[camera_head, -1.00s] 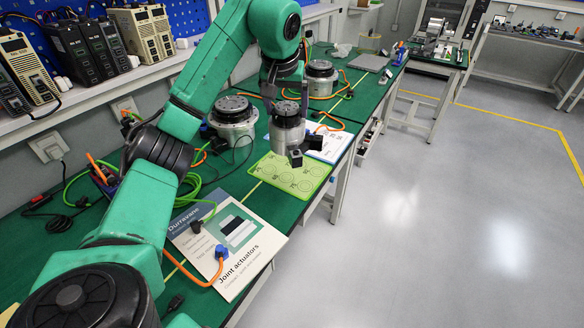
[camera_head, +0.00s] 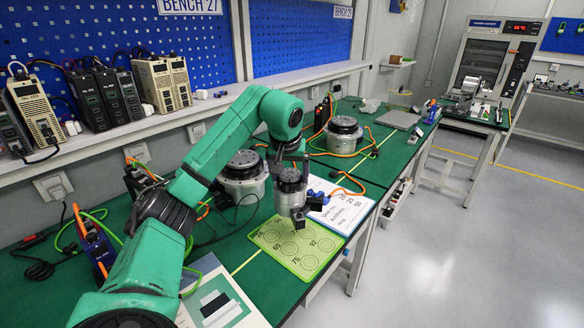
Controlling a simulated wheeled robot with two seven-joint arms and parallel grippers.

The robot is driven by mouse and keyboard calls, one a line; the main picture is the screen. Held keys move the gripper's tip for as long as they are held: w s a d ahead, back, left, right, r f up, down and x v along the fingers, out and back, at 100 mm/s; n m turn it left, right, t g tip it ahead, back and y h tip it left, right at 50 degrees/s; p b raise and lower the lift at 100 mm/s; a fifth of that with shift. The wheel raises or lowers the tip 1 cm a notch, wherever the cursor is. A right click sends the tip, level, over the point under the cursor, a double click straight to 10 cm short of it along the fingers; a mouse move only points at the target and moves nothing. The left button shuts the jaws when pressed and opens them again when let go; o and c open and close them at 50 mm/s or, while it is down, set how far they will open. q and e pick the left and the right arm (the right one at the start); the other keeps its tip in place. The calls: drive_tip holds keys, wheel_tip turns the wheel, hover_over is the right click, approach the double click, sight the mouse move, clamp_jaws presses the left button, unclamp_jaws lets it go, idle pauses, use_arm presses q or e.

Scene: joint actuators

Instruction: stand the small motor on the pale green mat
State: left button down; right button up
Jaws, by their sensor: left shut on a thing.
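The small motor (camera_head: 291,189), a silver cylinder with a dark top and a black block low on its front, is upright in my left gripper (camera_head: 290,172). The gripper comes down from above and is shut on it; its fingers are dark and partly hard to make out. The pale green mat (camera_head: 285,255) lies flat on the bench, with several printed rings and numbers. The motor's lower end shows at the mat's far edge; I cannot tell the exact gap below it. My right gripper is not in view.
A larger motor (camera_head: 243,188) stands just left of the held one, and another (camera_head: 344,137) stands farther back. A printed white sheet (camera_head: 345,212) lies right of the mat. A booklet (camera_head: 222,300) lies in front. Orange and green cables run along the bench.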

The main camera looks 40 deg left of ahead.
sight(289, 194)
use_arm(q)
wheel_tip(289, 194, down, 6)
drive_tip(key=shift+w+f, duration=0.15)
wheel_tip(289, 194, down, 4)
drive_tip(key=shift+f+b, duration=0.25)
drive_tip(key=shift+b, duration=0.1)
unclamp_jaws()
drive_tip(key=shift+f, duration=0.15)
drive_tip(key=v, duration=1.2)
drive_tip(key=shift+s+d, duration=0.1)
drive_tip(key=shift+s, duration=0.15)
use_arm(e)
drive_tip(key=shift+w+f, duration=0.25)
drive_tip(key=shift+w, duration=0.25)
